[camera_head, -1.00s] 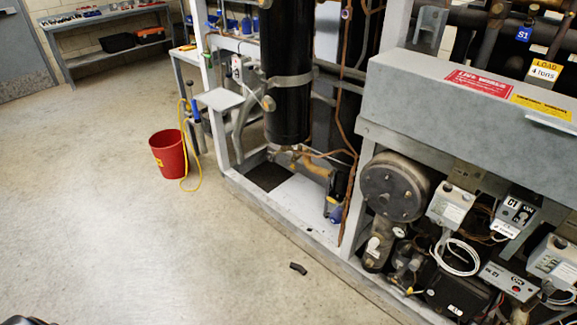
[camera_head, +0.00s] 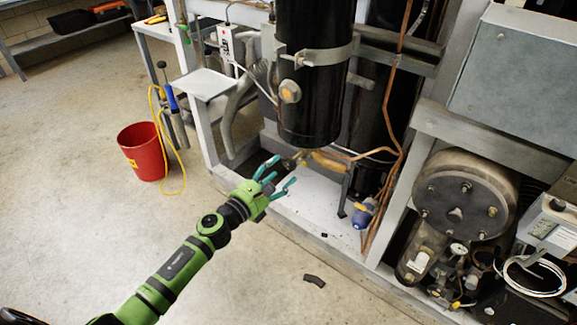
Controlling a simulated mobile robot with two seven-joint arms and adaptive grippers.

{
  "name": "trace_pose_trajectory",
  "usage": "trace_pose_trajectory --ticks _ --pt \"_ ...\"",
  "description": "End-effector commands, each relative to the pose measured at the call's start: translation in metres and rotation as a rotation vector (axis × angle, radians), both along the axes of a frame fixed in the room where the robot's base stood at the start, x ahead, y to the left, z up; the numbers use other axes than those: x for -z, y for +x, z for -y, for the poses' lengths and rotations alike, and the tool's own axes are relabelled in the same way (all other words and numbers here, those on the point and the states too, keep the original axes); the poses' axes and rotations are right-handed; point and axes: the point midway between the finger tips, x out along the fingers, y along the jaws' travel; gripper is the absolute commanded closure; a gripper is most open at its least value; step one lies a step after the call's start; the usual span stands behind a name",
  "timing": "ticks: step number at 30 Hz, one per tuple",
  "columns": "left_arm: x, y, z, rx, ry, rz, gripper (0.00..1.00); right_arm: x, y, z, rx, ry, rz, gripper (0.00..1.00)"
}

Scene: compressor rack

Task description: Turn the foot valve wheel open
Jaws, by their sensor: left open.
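The tall black cylinder (camera_head: 312,75) stands in the grey rack. Brass-coloured pipework with a valve body (camera_head: 326,160) shows under its lower end. I cannot make out a wheel clearly there; part of the fitting is small and close behind my fingers. A blue-capped fitting (camera_head: 364,213) sits lower right, by the copper pipes. My left gripper (camera_head: 279,176) reaches in from the lower left, with its teal fingers spread and empty. It is just left of and below the brass fitting in the picture; I cannot tell whether it touches anything. My right gripper is not in view.
A red bucket (camera_head: 143,151) with a yellow cord stands on the floor at left. The rack's pale base plate (camera_head: 310,205) and front rail lie below the gripper. A motor-like round housing (camera_head: 463,200) is at right. A small dark piece (camera_head: 314,281) lies on the floor.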

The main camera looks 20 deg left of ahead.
Motion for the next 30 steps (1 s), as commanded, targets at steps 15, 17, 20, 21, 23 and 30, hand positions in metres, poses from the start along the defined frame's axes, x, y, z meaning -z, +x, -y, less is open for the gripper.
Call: trace_pose_trajectory --ticks 15,17,20,21,23,30 --pt "0.0 0.047 0.017 -0.002 -0.005 -0.003 0.34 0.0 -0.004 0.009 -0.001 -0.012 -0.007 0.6" --pt "0.0 0.047 0.017 -0.002 -0.005 -0.003 0.34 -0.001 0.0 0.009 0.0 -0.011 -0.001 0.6" --pt "0.0 0.047 0.017 -0.002 -0.005 -0.003 0.34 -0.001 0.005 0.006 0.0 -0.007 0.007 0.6" --pt "0.0 0.047 0.017 -0.002 -0.005 -0.004 0.46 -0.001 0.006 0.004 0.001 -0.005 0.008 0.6" --pt "0.0 0.047 0.017 -0.002 -0.006 -0.004 0.7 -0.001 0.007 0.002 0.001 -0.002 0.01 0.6" --pt "0.0 0.047 0.016 -0.002 -0.007 -0.004 0.91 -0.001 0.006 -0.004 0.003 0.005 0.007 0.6"
